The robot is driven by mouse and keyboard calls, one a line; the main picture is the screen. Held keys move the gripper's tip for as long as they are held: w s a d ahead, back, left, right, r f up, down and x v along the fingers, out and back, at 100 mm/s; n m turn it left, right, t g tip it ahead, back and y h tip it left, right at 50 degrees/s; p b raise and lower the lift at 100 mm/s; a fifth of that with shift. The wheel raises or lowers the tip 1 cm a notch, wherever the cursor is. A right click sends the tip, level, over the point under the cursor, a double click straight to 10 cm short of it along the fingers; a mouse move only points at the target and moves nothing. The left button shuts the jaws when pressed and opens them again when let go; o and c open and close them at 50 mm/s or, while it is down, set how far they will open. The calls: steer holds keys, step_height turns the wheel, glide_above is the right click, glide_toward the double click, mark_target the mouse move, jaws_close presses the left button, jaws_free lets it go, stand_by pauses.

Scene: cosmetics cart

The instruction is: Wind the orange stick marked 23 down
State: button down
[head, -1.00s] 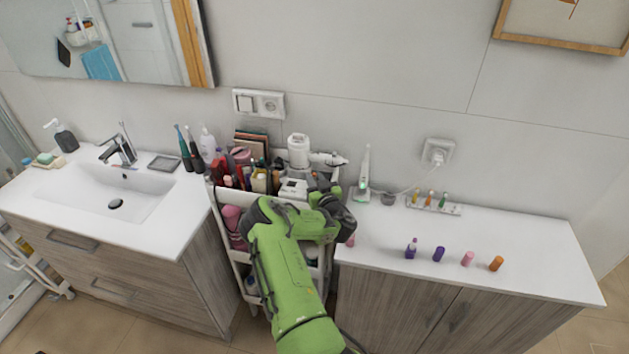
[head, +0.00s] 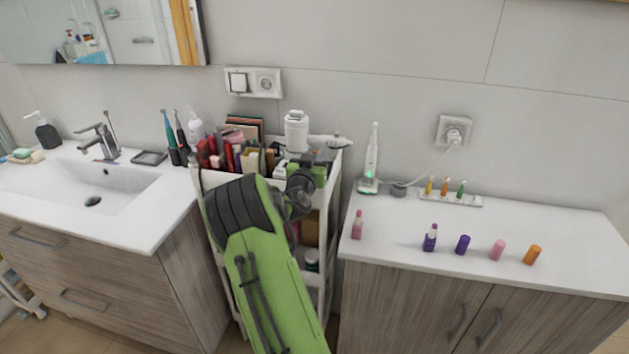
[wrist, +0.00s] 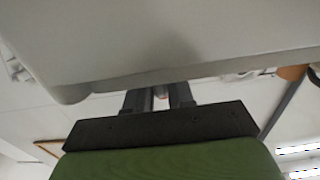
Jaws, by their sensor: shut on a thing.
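An orange cap (head: 532,255) stands on the right counter, at the right end of a row. Whether the stick is wound up or down cannot be seen.
The cart (head: 334,190) is crowded with cosmetics on its top. On the right counter (head: 400,215) stand a pink stick (head: 357,225), a purple stick (head: 430,238), a purple cap (head: 462,244) and a pink cap (head: 497,249). A pale surface fills much of the wrist view.

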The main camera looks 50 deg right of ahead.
steer(key=shift+w+f+m+g+h+b, duration=0.1)
steer(key=shift+f+m+g+h+b, duration=0.2)
steer(key=shift+g+b, duration=0.35)
steer(key=shift+f+m+g+h+b, duration=0.2)
steer(key=shift+m+g+b, duration=0.2)
steer(key=shift+g+b, duration=0.2)
steer(key=shift+r+m+g+b, duration=0.25)
steer(key=shift+m+g+b, duration=0.45)
steer(key=shift+g, duration=0.45)
steer(key=g, duration=0.1)
steer(key=m+g, duration=0.1)
steer(key=m+g+p, duration=0.1)
steer(key=shift+r+h, duration=0.25)
steer(key=shift+h, duration=0.05)
steer(key=shift+m+g+p, duration=0.65)
steer(key=shift+m+g, duration=0.15)
steer(key=shift+g, duration=0.4)
steer(key=c, duration=1.1)
jaws_free()
steer(key=shift+d, duration=0.1)
